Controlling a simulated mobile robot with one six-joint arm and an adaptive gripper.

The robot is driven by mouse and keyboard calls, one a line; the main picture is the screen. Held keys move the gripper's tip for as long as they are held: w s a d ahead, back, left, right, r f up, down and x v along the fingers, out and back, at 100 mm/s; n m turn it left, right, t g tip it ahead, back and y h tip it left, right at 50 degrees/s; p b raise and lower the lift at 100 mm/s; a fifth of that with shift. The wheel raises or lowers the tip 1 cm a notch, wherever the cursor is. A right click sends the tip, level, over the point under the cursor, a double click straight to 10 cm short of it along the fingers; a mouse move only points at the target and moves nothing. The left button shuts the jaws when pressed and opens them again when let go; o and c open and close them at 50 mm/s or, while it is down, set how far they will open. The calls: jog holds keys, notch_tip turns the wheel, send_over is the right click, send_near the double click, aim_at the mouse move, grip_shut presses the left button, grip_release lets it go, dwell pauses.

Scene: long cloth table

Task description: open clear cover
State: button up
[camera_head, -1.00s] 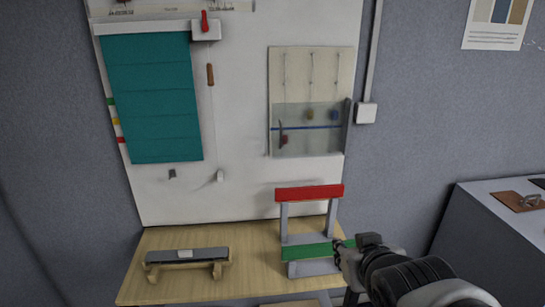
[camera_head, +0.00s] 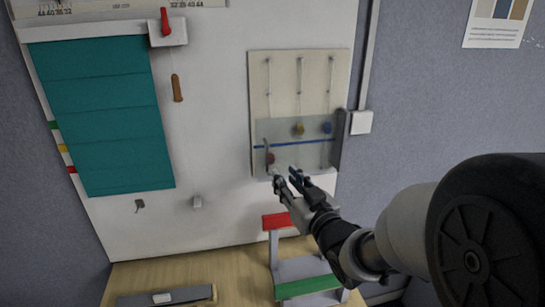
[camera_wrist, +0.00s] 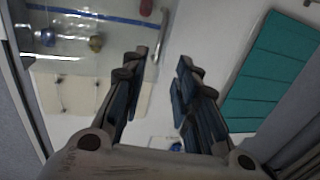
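The clear cover (camera_head: 290,133) is a see-through panel with a blue stripe over the lower part of a beige board on the wall. It looks closed. A thin upright handle (camera_head: 266,155) stands at its left edge, beside a red knob (camera_head: 269,159). In the wrist view the cover (camera_wrist: 65,50) fills the upper left, and the handle (camera_wrist: 161,35) lies beyond the fingers. My gripper (camera_head: 286,179) is open and empty, just below the handle. In the wrist view my gripper (camera_wrist: 156,82) shows two spread fingers; they appear apart from the handle.
A yellow knob (camera_head: 299,130) and a blue knob (camera_head: 327,128) sit behind the cover. A dark upright piece (camera_head: 340,128) stands at its right side. A red and green stand (camera_head: 305,268) is on the wooden table below.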

aim_at(267, 157)
jog(key=b+x, duration=0.1)
jog(key=x, duration=1)
jog(key=shift+w, duration=0.25)
jog(key=shift+a, duration=0.1)
jog(key=shift+c, duration=0.3)
grip_shut()
